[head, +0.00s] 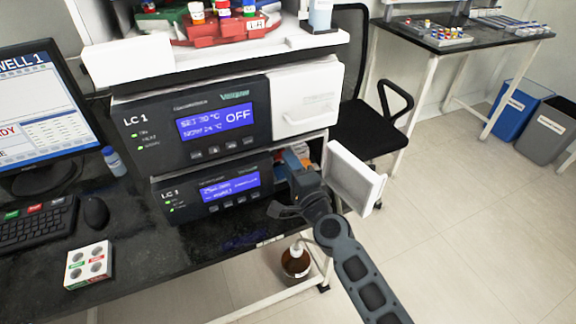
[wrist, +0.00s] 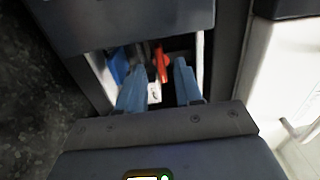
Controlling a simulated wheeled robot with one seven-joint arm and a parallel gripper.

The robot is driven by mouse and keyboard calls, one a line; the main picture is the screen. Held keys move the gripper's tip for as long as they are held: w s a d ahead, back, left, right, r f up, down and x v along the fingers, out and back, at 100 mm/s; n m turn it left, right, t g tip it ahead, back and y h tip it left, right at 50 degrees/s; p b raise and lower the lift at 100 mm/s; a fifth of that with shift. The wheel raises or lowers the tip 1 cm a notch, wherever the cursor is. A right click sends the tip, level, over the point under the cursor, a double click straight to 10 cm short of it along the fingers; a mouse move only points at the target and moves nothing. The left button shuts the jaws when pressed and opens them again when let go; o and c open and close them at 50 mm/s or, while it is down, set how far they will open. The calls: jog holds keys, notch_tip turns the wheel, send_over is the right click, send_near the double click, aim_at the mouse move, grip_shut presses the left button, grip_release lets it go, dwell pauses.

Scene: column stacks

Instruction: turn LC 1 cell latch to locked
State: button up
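The lower LC 1 unit (head: 213,190) has its white door (head: 352,178) swung open to the right. My gripper (head: 300,172) is at the mouth of its open compartment. In the wrist view my gripper's two blue-grey fingers (wrist: 160,85) point into the compartment, apart and open. A small red lever (wrist: 161,64), which looks like the cell latch, stands deeper in, between the fingers in the picture. I cannot tell whether it touches either finger. A white label lies just below it, and a blue part (wrist: 118,66) is at its left. My gripper hides much of the compartment in the head view.
The upper LC 1 unit (head: 190,125), showing OFF, sits directly above. The open door stands close to my arm's right. A mouse (head: 96,212), keyboard (head: 38,221) and white vial box (head: 88,264) are on the bench to the left. A brown bottle (head: 295,261) stands below.

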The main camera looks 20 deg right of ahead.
jog(key=shift+w, duration=0.75)
jog(key=shift+c, duration=0.3)
grip_shut()
